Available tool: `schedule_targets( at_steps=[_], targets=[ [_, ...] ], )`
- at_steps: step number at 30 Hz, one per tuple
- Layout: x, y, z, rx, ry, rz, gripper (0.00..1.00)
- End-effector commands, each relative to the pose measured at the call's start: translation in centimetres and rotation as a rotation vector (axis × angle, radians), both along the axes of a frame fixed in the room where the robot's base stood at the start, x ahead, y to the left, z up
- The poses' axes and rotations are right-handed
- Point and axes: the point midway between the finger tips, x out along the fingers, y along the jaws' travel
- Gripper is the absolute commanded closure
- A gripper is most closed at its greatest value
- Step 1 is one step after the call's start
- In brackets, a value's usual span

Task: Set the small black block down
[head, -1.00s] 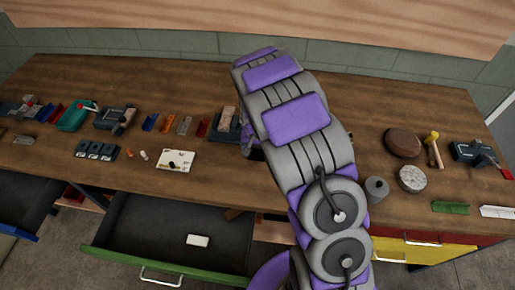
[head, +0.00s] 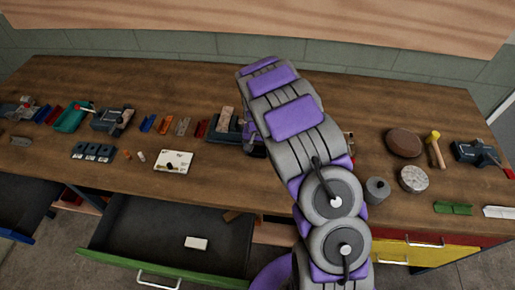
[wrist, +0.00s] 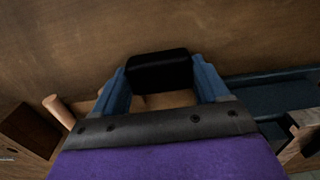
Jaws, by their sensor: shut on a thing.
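The small black block (wrist: 158,72) is held between the two blue fingers of my gripper (wrist: 161,80) in the wrist view. Brown wooden surface shows beyond and below it. I cannot tell from this view whether the block touches the surface.
A grey cylinder (head: 377,190) and a round stone-like disc (head: 413,179) stand at right. An open drawer (head: 165,235) juts out in front.

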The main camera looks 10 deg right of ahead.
Motion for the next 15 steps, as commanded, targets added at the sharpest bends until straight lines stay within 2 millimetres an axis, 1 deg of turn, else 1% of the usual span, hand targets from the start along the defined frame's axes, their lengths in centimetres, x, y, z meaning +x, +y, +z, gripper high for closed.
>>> schedule_targets(
  at_steps=[2, 3, 6, 15],
  targets=[
    [0.03, 0.02, -0.01, 0.0, -0.001, 0.0, 0.78],
    [0.04, 0.02, -0.07, 0.0, -0.001, 0.0, 0.25],
    [0.04, 0.02, -0.05, 0.0, -0.001, 0.0, 0.15],
    [0.04, -0.01, 0.03, 0.0, 0.0, 0.0, 0.15]
  ],
)
